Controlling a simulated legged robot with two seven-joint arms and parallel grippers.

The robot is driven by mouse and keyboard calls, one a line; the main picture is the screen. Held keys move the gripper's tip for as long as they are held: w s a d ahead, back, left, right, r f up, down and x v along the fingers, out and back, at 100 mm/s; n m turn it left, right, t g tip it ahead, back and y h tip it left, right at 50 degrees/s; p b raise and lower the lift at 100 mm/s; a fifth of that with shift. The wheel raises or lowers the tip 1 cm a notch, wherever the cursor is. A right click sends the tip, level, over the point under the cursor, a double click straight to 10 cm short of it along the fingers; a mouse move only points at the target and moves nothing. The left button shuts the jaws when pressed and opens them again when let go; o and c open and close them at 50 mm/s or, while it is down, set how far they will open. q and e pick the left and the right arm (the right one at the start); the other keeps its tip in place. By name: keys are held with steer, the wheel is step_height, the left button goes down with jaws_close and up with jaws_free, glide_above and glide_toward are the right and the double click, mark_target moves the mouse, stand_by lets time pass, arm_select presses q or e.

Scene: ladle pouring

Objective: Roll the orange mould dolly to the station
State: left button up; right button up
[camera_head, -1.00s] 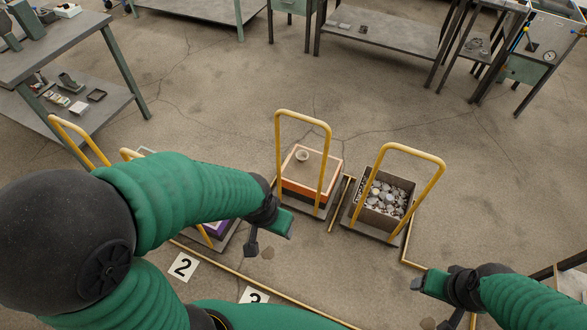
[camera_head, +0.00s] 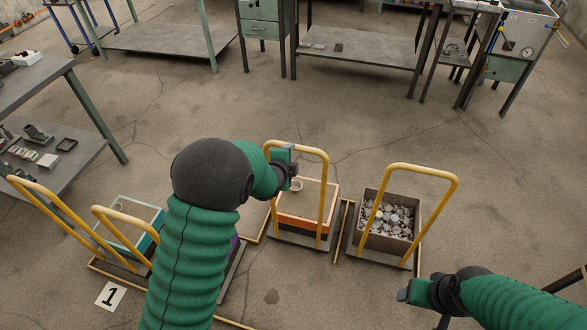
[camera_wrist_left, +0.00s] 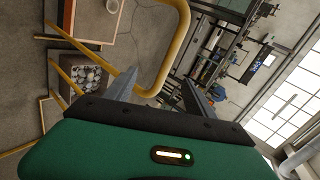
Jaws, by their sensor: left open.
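The orange mould (camera_head: 292,222) sits on a dark flat dolly in the middle of the head view, with a small pale ring on its top. The dolly's yellow handle (camera_head: 326,185) rises as a hoop in front of it. My left gripper (camera_head: 289,152) is open at the upper left of this handle. In the left wrist view, the yellow handle (camera_wrist_left: 177,45) curves just beyond the gap between the open fingers (camera_wrist_left: 158,90). I cannot tell whether they touch it. My right gripper (camera_head: 408,292) is low at the right, apart from the dollies; its jaw opening is unclear.
A dolly with a box of pale scrap (camera_head: 388,222) stands to the right. A teal mould dolly (camera_head: 130,225) stands left, near floor marker 1 (camera_head: 110,295). My left arm partly hides another dolly. Yellow floor rails separate the bays. Open floor lies behind, up to workbenches (camera_head: 360,45).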

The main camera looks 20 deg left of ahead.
mark_target(296, 149)
arm_select(q)
steer(key=shift+m+t, duration=0.5)
steer(key=shift+m, duration=0.4)
steer(key=b+x, duration=0.4)
steer(key=x, duration=0.7)
steer(key=shift+w+a+r, duration=0.15)
steer(key=shift+w, duration=0.05)
steer(key=shift+w+a, duration=0.15)
steer(key=shift+w, duration=0.05)
steer(key=shift+w+a, duration=0.15)
steer(key=shift+a, duration=0.5)
steer(key=shift+d, duration=0.55)
steer(key=c, duration=0.8)
steer(key=shift+c, duration=1.1)
steer(key=shift+a, duration=0.2)
jaws_close()
steer(key=shift+a, duration=0.1)
arm_select(e)
steer(key=f, duration=0.1)
steer(key=a+f, duration=0.1)
steer(key=f, duration=0.2)
steer(key=shift+s+a+f, duration=0.15)
steer(key=shift+a+f, duration=0.05)
steer(key=shift+a, duration=0.2)
